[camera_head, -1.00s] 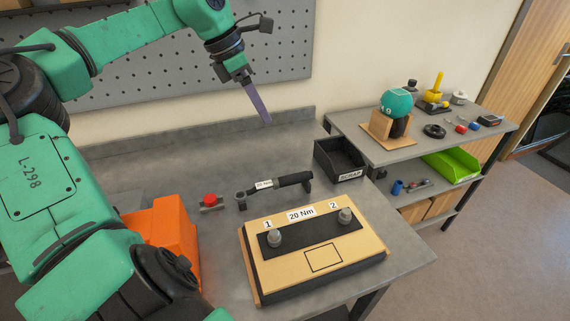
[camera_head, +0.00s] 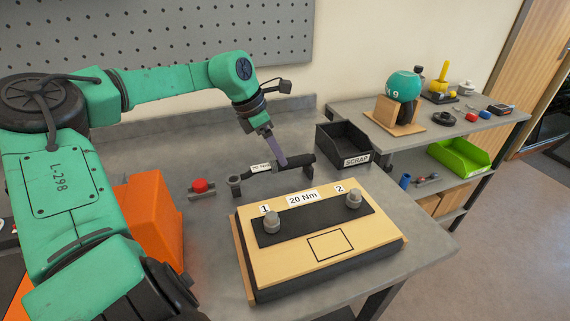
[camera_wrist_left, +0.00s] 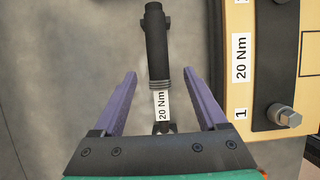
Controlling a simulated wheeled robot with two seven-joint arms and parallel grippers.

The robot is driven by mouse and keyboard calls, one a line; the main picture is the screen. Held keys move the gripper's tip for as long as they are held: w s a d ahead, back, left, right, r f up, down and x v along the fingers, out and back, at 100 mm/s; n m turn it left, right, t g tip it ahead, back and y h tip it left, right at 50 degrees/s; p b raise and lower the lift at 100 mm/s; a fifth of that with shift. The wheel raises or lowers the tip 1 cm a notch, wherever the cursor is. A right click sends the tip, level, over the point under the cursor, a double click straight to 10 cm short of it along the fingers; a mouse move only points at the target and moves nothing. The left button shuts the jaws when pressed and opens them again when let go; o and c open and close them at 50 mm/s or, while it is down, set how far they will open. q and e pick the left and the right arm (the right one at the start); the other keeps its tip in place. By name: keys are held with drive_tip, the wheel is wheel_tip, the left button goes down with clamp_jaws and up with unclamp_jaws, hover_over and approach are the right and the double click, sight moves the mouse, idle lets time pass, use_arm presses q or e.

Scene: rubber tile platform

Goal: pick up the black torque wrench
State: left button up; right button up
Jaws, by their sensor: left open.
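The black torque wrench (camera_head: 290,164) lies across its low stand on the grey workbench, behind the wooden board. It bears a white "20 Nm" label. It also shows in the left wrist view (camera_wrist_left: 155,50), its handle pointing up the picture. My left gripper (camera_head: 280,162) is above the wrench, tilted downward. In the left wrist view its two purple fingers (camera_wrist_left: 163,82) are open, one on each side of the wrench near the label, apart from it. The wrench's head end is partly hidden by the gripper body there. My right gripper is not in view.
The wooden board (camera_head: 375,240) with two bolts and a "20 Nm" label stands in front of the wrench. A black SCRAP bin (camera_head: 338,151) is to the right. A red button (camera_head: 200,187) and an orange holder (camera_head: 155,215) are to the left.

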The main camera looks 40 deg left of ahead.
use_arm(q)
drive_tip(key=x, duration=0.4)
drive_tip(key=shift+w+f+p, duration=0.3)
drive_tip(key=shift+f, duration=0.05)
drive_tip(key=shift+s+r, duration=0.1)
clamp_jaws()
